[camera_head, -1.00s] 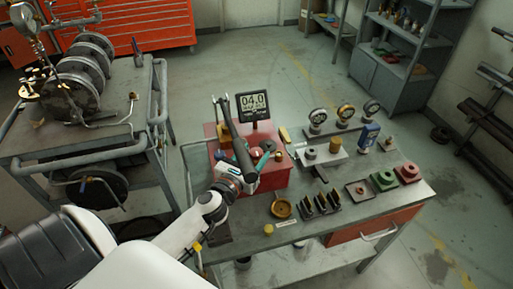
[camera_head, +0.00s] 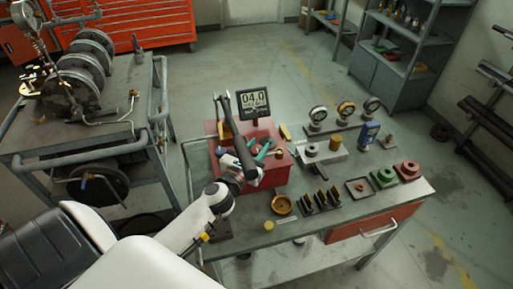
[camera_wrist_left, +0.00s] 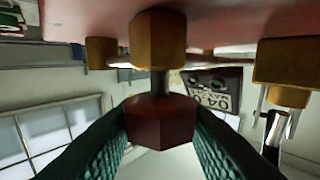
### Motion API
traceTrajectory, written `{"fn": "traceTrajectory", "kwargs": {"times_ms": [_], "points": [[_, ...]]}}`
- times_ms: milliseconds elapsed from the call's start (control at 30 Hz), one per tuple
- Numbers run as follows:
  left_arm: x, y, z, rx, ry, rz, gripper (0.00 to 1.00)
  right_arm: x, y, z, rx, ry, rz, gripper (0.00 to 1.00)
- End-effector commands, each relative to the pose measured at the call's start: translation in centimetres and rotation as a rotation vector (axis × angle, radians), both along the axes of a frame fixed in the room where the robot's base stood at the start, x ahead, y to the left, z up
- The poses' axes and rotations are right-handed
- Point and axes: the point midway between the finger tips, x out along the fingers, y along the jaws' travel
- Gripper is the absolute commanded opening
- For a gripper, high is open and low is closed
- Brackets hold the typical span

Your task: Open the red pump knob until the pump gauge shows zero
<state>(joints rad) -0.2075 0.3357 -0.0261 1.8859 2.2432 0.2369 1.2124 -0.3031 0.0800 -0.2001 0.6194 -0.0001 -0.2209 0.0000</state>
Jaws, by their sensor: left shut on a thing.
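The red pump knob (camera_wrist_left: 160,121) is a faceted dark red cap on a stem below a brass fitting in the upside-down left wrist view. My left gripper (camera_wrist_left: 163,135) has its ridged green fingers shut on it, one on each side. In the head view my left gripper (camera_head: 257,153) is over the red pump box (camera_head: 275,172), and its fingers largely hide the knob. The pump gauge (camera_head: 252,104) is a dark-framed digital display behind the box that reads 04.0. It also shows in the left wrist view (camera_wrist_left: 212,90). My right gripper is not seen.
A black lever handle (camera_head: 228,119) stands up beside the gripper. Dial gauges (camera_head: 318,115) on a stand, a blue device (camera_head: 368,134) and trays are to the right on the workbench (camera_head: 330,232). A metal cart (camera_head: 60,150) with a valve assembly stands at left.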

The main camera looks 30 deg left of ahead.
Motion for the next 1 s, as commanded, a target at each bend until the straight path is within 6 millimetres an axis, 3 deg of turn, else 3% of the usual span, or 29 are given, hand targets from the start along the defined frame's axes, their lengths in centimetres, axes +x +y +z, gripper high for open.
{"fn": "traceTrajectory", "kwargs": {"times_ms": [333, 700, 1000], "points": [[0.0, -0.1, -0.2, -0.008, 0.001, 0.186, 0.11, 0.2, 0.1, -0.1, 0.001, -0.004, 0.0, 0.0], [0.0, -0.1, -0.3, -0.005, 0.001, 0.423, 0.11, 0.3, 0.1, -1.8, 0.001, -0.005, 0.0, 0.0], [0.0, 0.0, -0.2, -0.002, 0.002, 0.513, 0.1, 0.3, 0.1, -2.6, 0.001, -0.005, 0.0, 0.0]]}}
